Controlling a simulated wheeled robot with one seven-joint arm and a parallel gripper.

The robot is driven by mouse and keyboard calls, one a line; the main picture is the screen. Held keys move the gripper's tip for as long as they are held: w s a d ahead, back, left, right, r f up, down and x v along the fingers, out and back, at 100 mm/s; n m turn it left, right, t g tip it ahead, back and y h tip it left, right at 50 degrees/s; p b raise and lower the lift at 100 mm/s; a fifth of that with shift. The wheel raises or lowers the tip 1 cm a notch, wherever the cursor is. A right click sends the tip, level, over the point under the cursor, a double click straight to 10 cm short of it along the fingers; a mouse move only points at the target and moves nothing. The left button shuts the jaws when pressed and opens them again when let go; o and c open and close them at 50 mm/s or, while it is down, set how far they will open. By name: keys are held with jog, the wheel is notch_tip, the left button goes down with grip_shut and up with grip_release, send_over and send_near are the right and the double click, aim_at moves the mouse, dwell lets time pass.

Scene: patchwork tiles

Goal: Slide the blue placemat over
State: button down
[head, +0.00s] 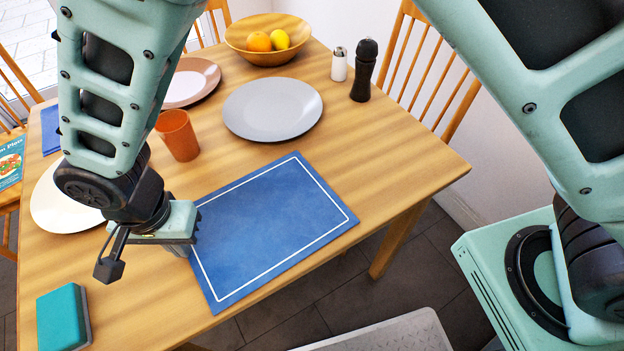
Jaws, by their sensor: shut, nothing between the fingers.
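The blue placemat (272,222), with a white border line, lies flat on the wooden table. Its lower right side runs close along the table's edge. My gripper (180,249) is low over the table at the placemat's left side. The hand covers a small part of that side. The fingers are shut with nothing between them. I cannot tell whether the fingertips touch the placemat or the table.
A grey plate (272,109) and an orange cup (178,135) stand beyond the placemat. A white plate (62,205) lies left, partly behind my arm. A teal block (62,317) is at the lower left. Shakers (363,70) and a fruit bowl (268,38) are farther back.

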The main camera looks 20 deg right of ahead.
jog(key=shift+w+r+p, duration=0.15)
jog(key=shift+r+p, duration=1.8)
jog(key=shift+r, duration=1.2)
jog(key=s+d+r+n+y+p, duration=0.1)
jog(key=d+r+n, duration=0.3)
jog(key=d+r, duration=0.5)
jog(key=s+d+r+n+p, duration=0.1)
jog(key=d+r+n+p, duration=0.15)
jog(key=d+r, duration=0.6)
jog(key=s+d+n, duration=0.4)
jog(key=d, duration=0.7)
jog(key=shift+f, duration=0.3)
